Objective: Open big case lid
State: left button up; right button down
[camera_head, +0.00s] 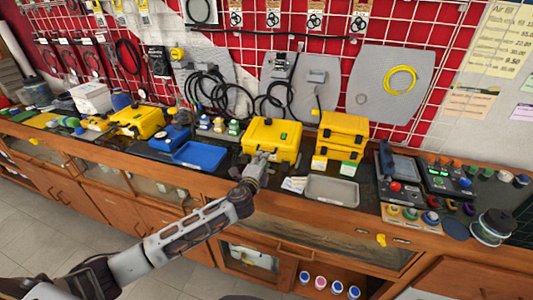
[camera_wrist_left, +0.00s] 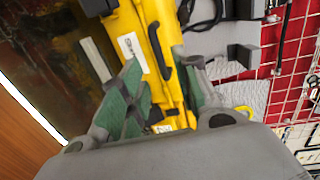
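The big yellow case (camera_head: 280,137) stands on the dark bench top, right of the blue tray, and its lid looks shut. My left gripper (camera_head: 262,157) is at the front of this case, near its front face. In the left wrist view, the yellow case (camera_wrist_left: 129,22) lies beyond and between the green-padded fingers of my left gripper (camera_wrist_left: 162,64), which are spread apart. A black handle (camera_wrist_left: 159,48) and a white label show on the case. I cannot tell whether the fingers touch it. My right gripper is not in view.
Stacked small yellow cases (camera_head: 342,127) stand right of the big case. A grey tray (camera_head: 332,191) lies at front right and a blue tray (camera_head: 200,154) at left. Cables hang on the red wall grid behind. Control boxes (camera_head: 445,178) crowd the right end.

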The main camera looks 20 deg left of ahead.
pick_arm(q)
jog(key=shift+w+f, duration=0.15)
jog(key=shift+w, duration=1.5)
jog(key=shift+w+f, duration=0.15)
jog(key=shift+w, duration=1.45)
grip_shut()
